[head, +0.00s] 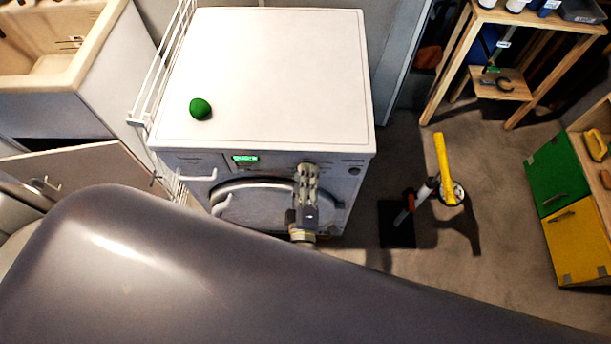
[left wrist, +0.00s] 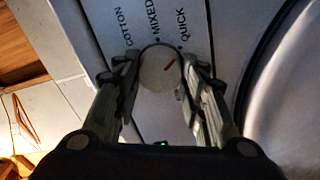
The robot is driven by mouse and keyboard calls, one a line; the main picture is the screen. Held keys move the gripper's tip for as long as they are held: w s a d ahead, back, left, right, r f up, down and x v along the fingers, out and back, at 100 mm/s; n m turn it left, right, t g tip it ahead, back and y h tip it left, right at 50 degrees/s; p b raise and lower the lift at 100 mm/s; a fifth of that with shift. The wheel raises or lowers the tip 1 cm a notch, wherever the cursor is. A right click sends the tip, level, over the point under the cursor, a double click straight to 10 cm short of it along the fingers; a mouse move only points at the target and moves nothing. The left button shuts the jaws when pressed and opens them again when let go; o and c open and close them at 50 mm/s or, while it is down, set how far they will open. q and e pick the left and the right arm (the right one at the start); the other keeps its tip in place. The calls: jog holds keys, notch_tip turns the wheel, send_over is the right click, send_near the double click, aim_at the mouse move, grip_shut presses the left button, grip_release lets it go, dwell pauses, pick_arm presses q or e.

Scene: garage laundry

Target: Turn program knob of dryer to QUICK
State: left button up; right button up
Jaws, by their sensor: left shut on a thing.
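The white dryer (head: 275,75) stands in the middle of the head view, with a lit green display (head: 245,159) on its front panel. My left gripper (head: 307,175) is at the right part of that panel and hides the knob there. In the left wrist view, the round pale program knob (left wrist: 158,73) sits between the two fingers of my left gripper (left wrist: 160,62), which is shut on it. My right gripper is not in view.
A green round object (head: 200,109) lies on the dryer top. A white wire rack (head: 160,70) stands to the left. The round dryer door (head: 255,198) is below the panel. A yellow-handled tool (head: 445,165) stands on the floor at right, near a wooden shelf (head: 530,20).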

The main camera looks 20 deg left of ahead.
pick_arm(q)
jog(key=shift+m, duration=0.5)
jog(key=o, duration=1.1)
jog(key=shift+c, duration=0.2)
jog(key=v, duration=1.2)
